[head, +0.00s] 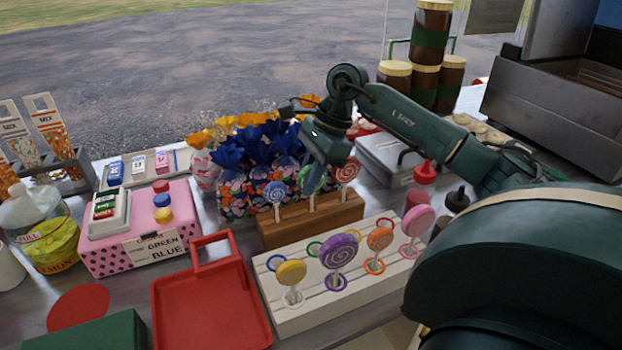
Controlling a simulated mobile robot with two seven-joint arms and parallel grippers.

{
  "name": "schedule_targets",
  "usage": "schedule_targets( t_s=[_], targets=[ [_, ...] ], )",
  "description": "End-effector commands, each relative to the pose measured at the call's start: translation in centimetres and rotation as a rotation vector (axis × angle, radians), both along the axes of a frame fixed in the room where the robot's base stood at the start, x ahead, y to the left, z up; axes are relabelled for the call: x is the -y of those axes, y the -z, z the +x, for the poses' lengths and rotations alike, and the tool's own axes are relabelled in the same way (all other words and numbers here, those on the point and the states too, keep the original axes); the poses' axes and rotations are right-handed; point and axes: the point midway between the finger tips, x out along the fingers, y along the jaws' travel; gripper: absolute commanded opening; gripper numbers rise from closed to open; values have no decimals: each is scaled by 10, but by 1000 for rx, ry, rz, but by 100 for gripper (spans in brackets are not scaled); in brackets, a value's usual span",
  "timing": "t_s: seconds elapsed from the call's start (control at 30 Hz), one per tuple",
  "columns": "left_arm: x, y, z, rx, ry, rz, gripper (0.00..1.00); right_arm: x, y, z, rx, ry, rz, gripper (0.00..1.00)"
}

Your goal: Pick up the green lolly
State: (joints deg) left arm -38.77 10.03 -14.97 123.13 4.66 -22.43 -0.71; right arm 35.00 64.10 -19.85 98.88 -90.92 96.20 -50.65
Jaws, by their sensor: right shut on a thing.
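The green lolly (313,181) stands in the wooden block (310,222), its stick down in the block and its head partly hidden by my gripper. My right gripper (318,163) comes down from above and is shut on the lolly's head. A blue lolly (275,192) stands to its left and a red lolly (347,170) to its right in the same block. My left gripper is not in view.
Flower bags (250,190) stand close behind the block. In front is a white rack (310,318) with several lollies, including a purple one (338,249). A red tray (212,310) and pink dotted box (138,245) lie left; sauce bottles (425,172) stand right.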

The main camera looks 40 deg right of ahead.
Motion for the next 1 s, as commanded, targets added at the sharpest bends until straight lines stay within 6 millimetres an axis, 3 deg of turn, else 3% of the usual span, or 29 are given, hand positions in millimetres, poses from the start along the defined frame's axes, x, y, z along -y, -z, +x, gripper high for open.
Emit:
schedule_targets(
  t_s=[0.27,0.73,1.0],
  targets=[
    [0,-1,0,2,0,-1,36,0,-15,1,4,2,0,0],
    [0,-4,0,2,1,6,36,0,-84,1,4,2,2,0],
    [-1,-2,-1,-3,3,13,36,0,-100,0,0,2,1,0]
  ],
)
